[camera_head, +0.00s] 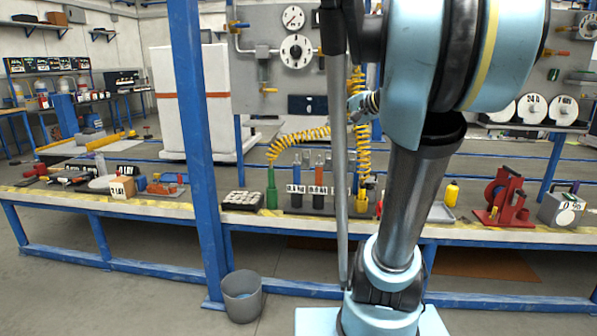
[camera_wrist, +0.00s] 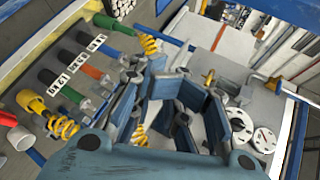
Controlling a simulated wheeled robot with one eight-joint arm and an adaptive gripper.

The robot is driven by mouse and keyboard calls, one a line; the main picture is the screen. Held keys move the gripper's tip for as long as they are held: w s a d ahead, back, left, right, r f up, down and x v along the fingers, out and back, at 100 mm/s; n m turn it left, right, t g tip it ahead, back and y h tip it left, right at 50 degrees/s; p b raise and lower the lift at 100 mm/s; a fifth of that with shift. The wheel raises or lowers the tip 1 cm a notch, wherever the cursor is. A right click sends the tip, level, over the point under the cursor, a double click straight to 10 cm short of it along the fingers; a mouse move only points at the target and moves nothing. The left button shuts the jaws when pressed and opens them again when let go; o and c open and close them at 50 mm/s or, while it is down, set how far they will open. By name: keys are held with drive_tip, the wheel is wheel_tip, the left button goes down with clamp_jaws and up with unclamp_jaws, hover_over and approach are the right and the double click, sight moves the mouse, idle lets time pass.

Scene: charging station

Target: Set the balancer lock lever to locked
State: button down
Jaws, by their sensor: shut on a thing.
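My gripper (camera_wrist: 182,98) shows in the wrist view in front of the panel and hoses, its blue fingers closed in on something hidden between them. In the head view only a bit of my gripper (camera_head: 365,104) shows beside the yellow coiled hose (camera_head: 362,135); my arm hides the rest. I cannot make out the balancer lock lever for certain. Orange-handled levers (camera_head: 269,90) are on the grey panel (camera_head: 260,55) left of my arm. What my gripper holds cannot be told apart.
A long workbench (camera_head: 160,209) crosses the view, with a blue post (camera_head: 195,150) at left. Tools with labels (camera_head: 318,192) stand in a row on it. A red press (camera_head: 503,198) stands at right. A grey bin (camera_head: 242,296) is on the floor, which is clear at left.

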drive_tip(key=s+d+f+n+g+h, duration=0.3)
drive_tip(key=s+f+n+h, duration=0.1)
drive_tip(key=s+f, duration=0.9)
drive_tip(key=s+d+f+n+g+h, duration=0.3)
drive_tip(key=s+f, duration=0.9)
drive_tip(key=f, duration=0.4)
drive_tip(key=shift+s+d+n+h, duration=0.2)
drive_tip(key=shift+s+n+h, duration=0.3)
drive_tip(key=shift+h, duration=0.4)
drive_tip(key=c, duration=1.8)
unclamp_jaws()
drive_tip(key=shift+s+d+f+g, duration=0.2)
drive_tip(key=shift+d+f+g, duration=0.1)
drive_tip(key=shift+f, duration=0.1)
drive_tip(key=shift+o, duration=1.4)
drive_tip(key=shift+s+d+f, duration=0.1)
drive_tip(key=shift+c, duration=0.4)
